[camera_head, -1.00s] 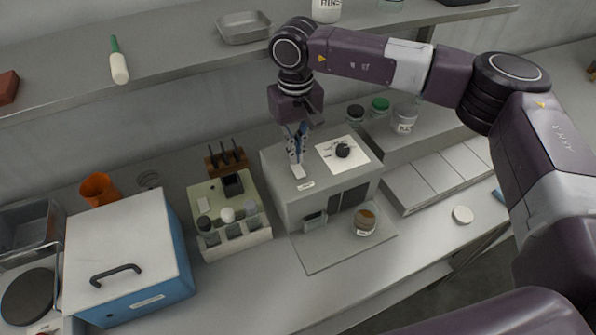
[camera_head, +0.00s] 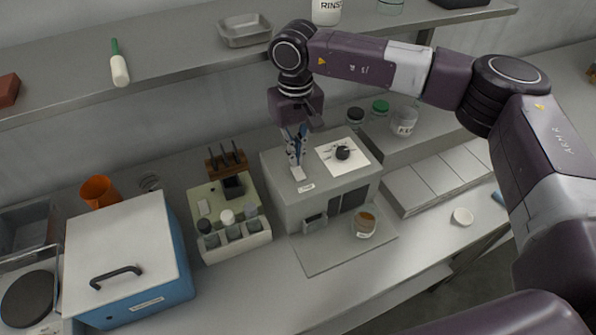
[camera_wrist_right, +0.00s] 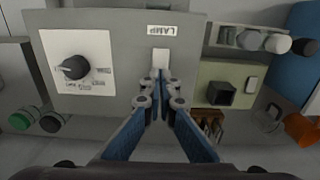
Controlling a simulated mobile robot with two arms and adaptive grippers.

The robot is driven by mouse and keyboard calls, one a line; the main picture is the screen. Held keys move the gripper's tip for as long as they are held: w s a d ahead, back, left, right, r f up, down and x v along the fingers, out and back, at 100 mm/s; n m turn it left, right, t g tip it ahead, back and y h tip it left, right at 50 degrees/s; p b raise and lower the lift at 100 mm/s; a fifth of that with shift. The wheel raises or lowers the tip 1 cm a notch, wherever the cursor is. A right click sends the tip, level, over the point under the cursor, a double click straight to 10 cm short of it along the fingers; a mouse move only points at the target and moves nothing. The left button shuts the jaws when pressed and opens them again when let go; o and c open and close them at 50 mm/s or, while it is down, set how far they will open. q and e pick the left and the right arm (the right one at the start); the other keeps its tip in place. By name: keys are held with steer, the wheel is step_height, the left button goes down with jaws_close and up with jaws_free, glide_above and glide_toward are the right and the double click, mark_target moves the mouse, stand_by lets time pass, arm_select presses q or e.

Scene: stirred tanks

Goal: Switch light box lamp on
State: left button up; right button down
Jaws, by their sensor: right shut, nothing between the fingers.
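The light box (camera_head: 305,205) is a grey case near the middle of the bench, with a dark-windowed front. A pale lamp switch (camera_wrist_right: 160,60) sits on its top beside a "LAMP" label (camera_wrist_right: 161,30). My right gripper (camera_head: 297,167) points down over the top and is shut and empty. In the wrist view its fingertips (camera_wrist_right: 160,98) are close together at the end of the switch; I cannot tell whether they touch it. The switch's on or off position is unclear. My left gripper is not in view.
A black knob (camera_head: 343,152) on a white plate shares the box top. A vial rack (camera_head: 236,243) stands to the left, then a blue box with a white lid (camera_head: 120,243). A jar (camera_head: 364,224) stands in front. A shelf (camera_head: 180,55) runs behind.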

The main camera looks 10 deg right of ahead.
mark_target(296, 169)
steer(key=shift+f+b, duration=1)
steer(key=shift+f, duration=0.1)
stand_by(0.6)
steer(key=shift+r+p, duration=1.45)
steer(key=shift+r, duration=2.1)
steer(key=shift+s+f, duration=0.1)
